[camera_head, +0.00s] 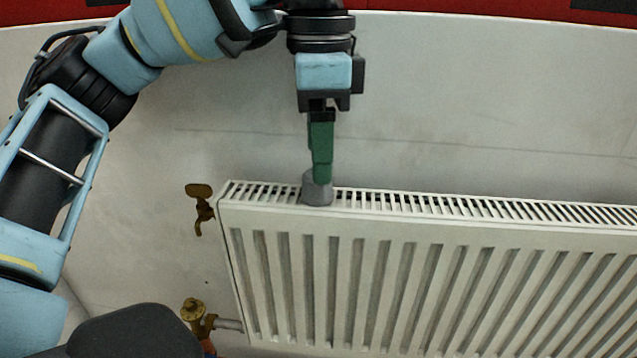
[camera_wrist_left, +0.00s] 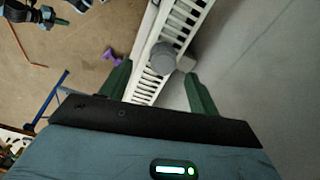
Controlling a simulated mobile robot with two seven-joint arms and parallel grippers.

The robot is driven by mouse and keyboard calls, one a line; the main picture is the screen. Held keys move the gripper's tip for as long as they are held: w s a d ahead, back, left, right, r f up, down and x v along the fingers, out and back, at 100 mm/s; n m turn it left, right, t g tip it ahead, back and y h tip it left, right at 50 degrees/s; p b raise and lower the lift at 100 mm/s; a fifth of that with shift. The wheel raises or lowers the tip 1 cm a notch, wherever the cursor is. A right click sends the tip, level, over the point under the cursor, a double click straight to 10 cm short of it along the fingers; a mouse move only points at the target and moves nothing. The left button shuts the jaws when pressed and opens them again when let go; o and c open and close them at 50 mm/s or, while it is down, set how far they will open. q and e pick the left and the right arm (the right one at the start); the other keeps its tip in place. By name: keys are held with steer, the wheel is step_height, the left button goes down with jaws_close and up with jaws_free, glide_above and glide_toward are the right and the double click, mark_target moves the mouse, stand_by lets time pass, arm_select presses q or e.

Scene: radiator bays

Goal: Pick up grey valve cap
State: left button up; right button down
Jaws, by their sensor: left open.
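The grey valve cap (camera_head: 317,191) stands on the top grille of the white radiator near its left end. In the left wrist view the cap (camera_wrist_left: 163,57) shows between the two green fingers, a little ahead of their tips. My left gripper (camera_head: 321,180) points down from above, its fingers right at the cap in the head view. In the left wrist view the left gripper (camera_wrist_left: 158,80) is open, with a gap on both sides of the cap. I cannot tell whether the fingers touch it. My right gripper is not in view.
The white radiator (camera_head: 420,270) runs to the right along the pale wall. A brass tap (camera_head: 201,205) is on the wall left of it, and a brass valve (camera_head: 197,317) sits at its lower left. A purple object (camera_wrist_left: 111,56) lies on the brown floor.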

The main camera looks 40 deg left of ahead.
arm_select(q)
steer(key=f, duration=0.4)
steer(key=shift+w+f+b, duration=0.2)
steer(key=shift+f+b, duration=0.1)
steer(key=shift+b, duration=0.05)
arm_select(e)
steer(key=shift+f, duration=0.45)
arm_select(q)
steer(key=c, duration=1.1)
steer(key=shift+o, duration=0.2)
steer(key=shift+r, duration=0.1)
steer(key=shift+r, duration=0.4)
step_height(320, 180, up, 3)
steer(key=shift+s+d+p, duration=0.1)
steer(key=shift+p, duration=0.3)
steer(key=s+d+r+p, duration=0.1)
steer(key=s+d, duration=0.9)
steer(key=s, duration=0.1)
steer(key=shift+s+d, duration=0.2)
steer(key=shift+s, duration=0.15)
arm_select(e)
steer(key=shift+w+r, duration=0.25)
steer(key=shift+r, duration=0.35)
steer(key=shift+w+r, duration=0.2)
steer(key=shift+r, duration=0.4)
